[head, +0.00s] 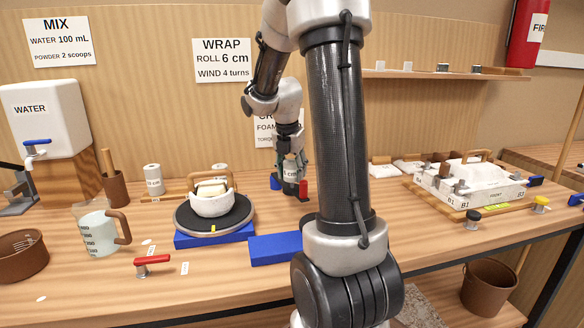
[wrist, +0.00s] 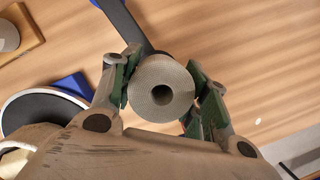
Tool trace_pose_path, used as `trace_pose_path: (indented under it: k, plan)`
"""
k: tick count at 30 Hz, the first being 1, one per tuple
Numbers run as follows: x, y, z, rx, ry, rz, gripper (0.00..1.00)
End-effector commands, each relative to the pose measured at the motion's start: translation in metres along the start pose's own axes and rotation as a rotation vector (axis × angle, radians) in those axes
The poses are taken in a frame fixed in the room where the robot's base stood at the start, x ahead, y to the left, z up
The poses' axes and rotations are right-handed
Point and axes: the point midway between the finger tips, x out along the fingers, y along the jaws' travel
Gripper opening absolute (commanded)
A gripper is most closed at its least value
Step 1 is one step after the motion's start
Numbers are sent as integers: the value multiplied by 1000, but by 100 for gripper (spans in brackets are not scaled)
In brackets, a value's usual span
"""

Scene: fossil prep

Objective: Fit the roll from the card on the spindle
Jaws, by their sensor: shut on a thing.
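My gripper (head: 291,162) is shut on a pale roll (wrist: 148,97). In the wrist view the roll sits end-on between the green finger pads, with its dark centre hole facing the camera. In the head view the held roll (head: 291,172) carries a partly readable "cm" label and appears upright above the back of the bench. The WRAP card (head: 222,60) on the wall reads roll 6 cm, wind 4 turns. A dark bar (wrist: 128,22) runs behind the roll in the wrist view. I cannot make out the spindle for certain; the roll and gripper may hide it.
Two other rolls (head: 152,174) (head: 220,169) stand at the back left. A turntable (head: 184,222) bears a white bowl. A blue block (head: 284,249) lies in front. A red piece (head: 304,190) stands close right of the gripper. The tray (head: 464,206) is at the right.

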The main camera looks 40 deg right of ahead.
Motion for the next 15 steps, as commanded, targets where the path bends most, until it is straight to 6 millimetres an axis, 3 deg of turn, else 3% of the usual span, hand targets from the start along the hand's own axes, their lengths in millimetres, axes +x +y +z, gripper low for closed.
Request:
trace_pose_path:
  k: [15]
  plan:
    - [20,0,-5,0,1,-1,0]
